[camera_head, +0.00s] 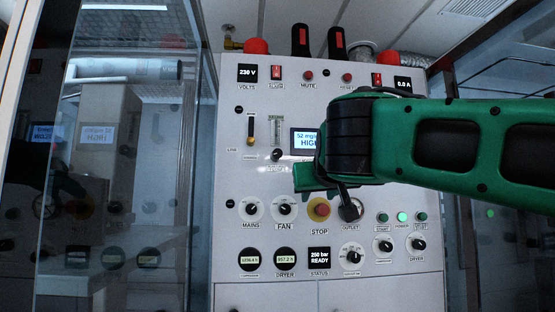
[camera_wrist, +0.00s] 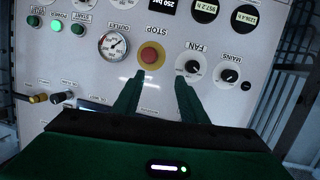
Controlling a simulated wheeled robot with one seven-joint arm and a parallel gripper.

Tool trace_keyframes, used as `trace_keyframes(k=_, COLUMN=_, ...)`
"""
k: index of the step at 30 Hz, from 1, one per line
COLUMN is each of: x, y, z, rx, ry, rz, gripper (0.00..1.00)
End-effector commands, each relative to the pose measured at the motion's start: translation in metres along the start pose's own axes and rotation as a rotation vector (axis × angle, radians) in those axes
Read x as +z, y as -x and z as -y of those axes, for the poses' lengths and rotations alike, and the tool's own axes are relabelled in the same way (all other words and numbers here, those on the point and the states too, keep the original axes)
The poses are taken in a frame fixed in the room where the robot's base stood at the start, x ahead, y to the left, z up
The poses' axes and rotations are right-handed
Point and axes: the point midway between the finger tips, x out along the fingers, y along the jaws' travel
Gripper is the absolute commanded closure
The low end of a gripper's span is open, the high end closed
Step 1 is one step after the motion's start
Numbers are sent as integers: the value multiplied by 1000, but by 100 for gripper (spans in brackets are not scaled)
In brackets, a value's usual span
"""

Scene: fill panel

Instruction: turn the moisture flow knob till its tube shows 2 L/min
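The small dark knob (camera_head: 277,154) under the clear flow tube (camera_head: 275,130) appears to be the moisture flow knob; its label is too small to read. The tube stands upright on the panel's upper left half, and its reading is too small to tell. My gripper (camera_head: 306,176) is in front of the panel, right of and a little below that knob, apart from it. In the wrist view, which is upside down, my gripper (camera_wrist: 158,88) is open and empty, its two green fingers spread below the red stop button (camera_wrist: 152,56). The knob and tube are not visible there.
A display (camera_head: 305,141) reading HIGH is partly behind my arm. The fan knob (camera_head: 285,209), mains knob (camera_head: 251,209), stop button (camera_head: 319,210) and outlet gauge (camera_head: 350,210) are lower on the panel (camera_head: 290,292). A glass pane (camera_head: 115,230) stands at left.

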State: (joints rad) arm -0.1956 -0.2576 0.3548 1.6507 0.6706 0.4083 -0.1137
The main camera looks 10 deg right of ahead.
Motion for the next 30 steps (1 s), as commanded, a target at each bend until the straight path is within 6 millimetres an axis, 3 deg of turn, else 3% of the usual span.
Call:
trace_keyframes(k=1, x=-28, y=12, z=23, rx=-33, ry=-12, rz=-62, gripper=61)
trace_keyframes(k=4, x=-72, y=36, z=52, rx=-73, ry=-39, rz=-161, gripper=61)
trace_keyframes(k=7, x=-97, y=52, z=67, rx=-98, ry=-60, rz=-219, gripper=61)
trace_keyframes(k=11, x=-109, y=57, z=73, rx=-107, ry=-71, rz=-244, gripper=61)
trace_keyframes(k=30, x=-131, y=-33, z=81, rx=-106, ry=-70, rz=-242, gripper=61)
